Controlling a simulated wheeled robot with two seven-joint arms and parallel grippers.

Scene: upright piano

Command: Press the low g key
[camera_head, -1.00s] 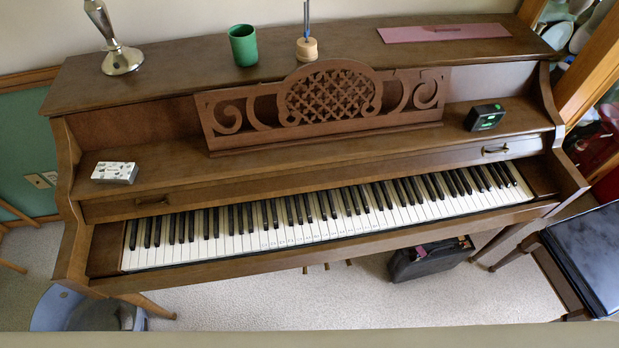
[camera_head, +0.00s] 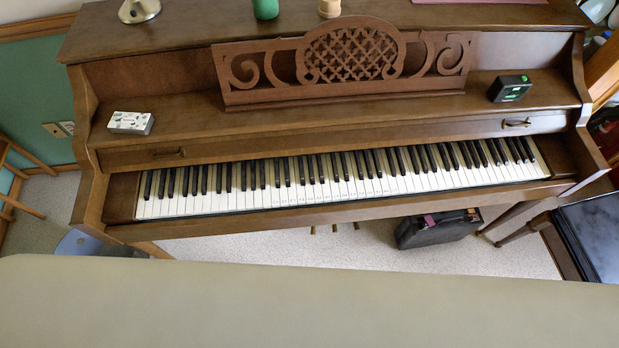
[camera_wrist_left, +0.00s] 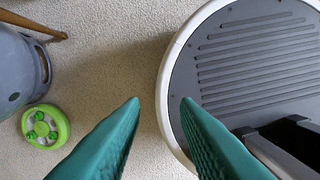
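The piano keyboard (camera_head: 340,180) runs across the front of the brown upright piano in the head view, with white and black keys. The low keys are at its left end; the low g key is too small to single out. My left gripper (camera_wrist_left: 160,102) shows in the left wrist view as two teal fingers set apart, with nothing between them. It is above the carpet, and no keys show in that view. Neither gripper shows in the head view.
A wooden music stand (camera_head: 345,65) rises above the keyboard. A small patterned box (camera_head: 131,122) and a black device (camera_head: 509,88) rest on the piano ledge. A dark bag (camera_head: 437,228) is on the carpet under the piano. A dark-topped bench (camera_head: 597,235) stands at the right.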

